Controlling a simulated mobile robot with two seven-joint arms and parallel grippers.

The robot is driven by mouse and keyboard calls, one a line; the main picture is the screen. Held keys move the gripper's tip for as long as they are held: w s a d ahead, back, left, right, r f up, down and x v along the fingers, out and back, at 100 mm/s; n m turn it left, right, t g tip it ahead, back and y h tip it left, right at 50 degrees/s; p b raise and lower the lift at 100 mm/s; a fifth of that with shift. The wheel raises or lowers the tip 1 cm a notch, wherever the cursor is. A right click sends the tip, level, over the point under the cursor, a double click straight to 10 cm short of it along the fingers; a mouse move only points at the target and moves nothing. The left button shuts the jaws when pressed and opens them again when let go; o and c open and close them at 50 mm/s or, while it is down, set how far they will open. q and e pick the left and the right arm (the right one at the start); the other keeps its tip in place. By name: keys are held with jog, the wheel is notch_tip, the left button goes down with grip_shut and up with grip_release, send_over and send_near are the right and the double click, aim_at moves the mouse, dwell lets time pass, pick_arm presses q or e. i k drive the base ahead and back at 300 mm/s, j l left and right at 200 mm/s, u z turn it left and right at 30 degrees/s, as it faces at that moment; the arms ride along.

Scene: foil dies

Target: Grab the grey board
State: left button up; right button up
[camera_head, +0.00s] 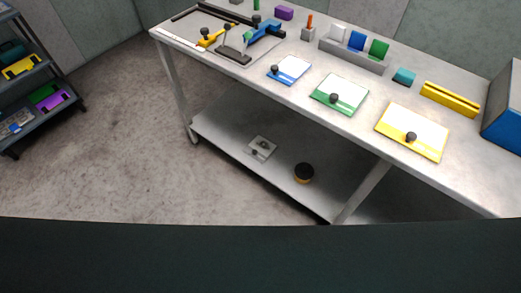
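A small light-grey board (256,152) with dark round parts on it lies on the lower shelf of the table, left of a dark round item. I cannot tell for sure which of the two is the grey board named. Neither of my grippers is in view, and nothing touches either board.
The table (314,139) holds blue (293,67), green (346,92) and yellow (424,126) boards with dark knobs. A round black-and-orange item (303,173) sits on the lower shelf (225,135). A rack (60,112) stands at left. Floor (110,150) between is clear.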

aim_at(259, 148)
jog(key=i+j+z, duration=0.15)
jog(key=i+z, duration=0.2)
jog(key=i+j+z, duration=0.4)
jog(key=i, duration=0.15)
jog(key=i+j+z, duration=0.35)
